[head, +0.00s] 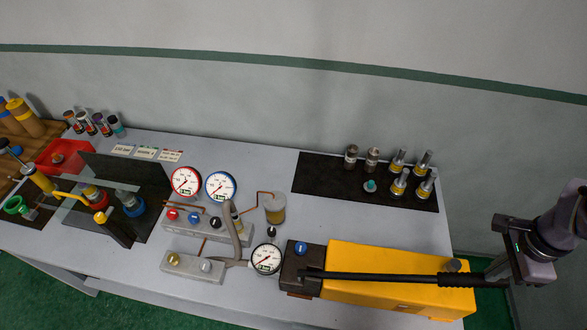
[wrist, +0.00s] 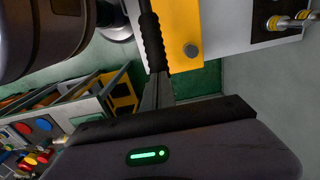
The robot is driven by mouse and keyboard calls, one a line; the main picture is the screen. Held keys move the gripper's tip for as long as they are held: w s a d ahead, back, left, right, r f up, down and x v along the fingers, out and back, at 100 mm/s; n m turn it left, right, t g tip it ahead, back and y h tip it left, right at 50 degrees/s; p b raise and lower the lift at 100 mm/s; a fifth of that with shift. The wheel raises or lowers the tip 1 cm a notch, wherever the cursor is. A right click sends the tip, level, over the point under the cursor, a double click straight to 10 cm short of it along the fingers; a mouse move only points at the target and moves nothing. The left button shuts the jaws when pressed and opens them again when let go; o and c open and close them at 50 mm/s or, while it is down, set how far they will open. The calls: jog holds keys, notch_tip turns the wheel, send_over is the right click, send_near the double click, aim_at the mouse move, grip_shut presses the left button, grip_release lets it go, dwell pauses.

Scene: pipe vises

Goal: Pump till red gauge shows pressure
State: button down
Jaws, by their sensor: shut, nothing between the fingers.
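The red-rimmed gauge (head: 186,181) stands at the back of a grey valve block; its dial is too small to read surely. The yellow hand pump (head: 385,268) lies at the table's front right. Its long black handle (head: 390,278) lies low along the top, with the grip end past the right edge. The grip also shows in the wrist view (wrist: 152,38). My gripper (head: 492,268) is at the right, close by the grip end. In the wrist view my gripper (wrist: 158,80) is shut, its fingertips near the handle's end; contact is unclear.
A blue-rimmed gauge (head: 220,186) stands beside the red one, and a black-rimmed gauge (head: 266,259) is by the pump. A dark mat (head: 320,175) with several metal fittings lies at the back right. Free floor is right of the table.

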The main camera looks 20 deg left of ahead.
jog(key=shift+d+f+b, duration=0.25)
jog(key=shift+f+b, duration=0.55)
jog(key=shift+f, duration=0.1)
jog(key=shift+d+f+b, duration=0.2)
jog(key=shift+f+b, duration=0.55)
jog(key=shift+f, duration=0.1)
jog(key=shift+d+f+b, duration=0.25)
jog(key=shift+f+b, duration=0.55)
jog(key=shift+f, duration=0.1)
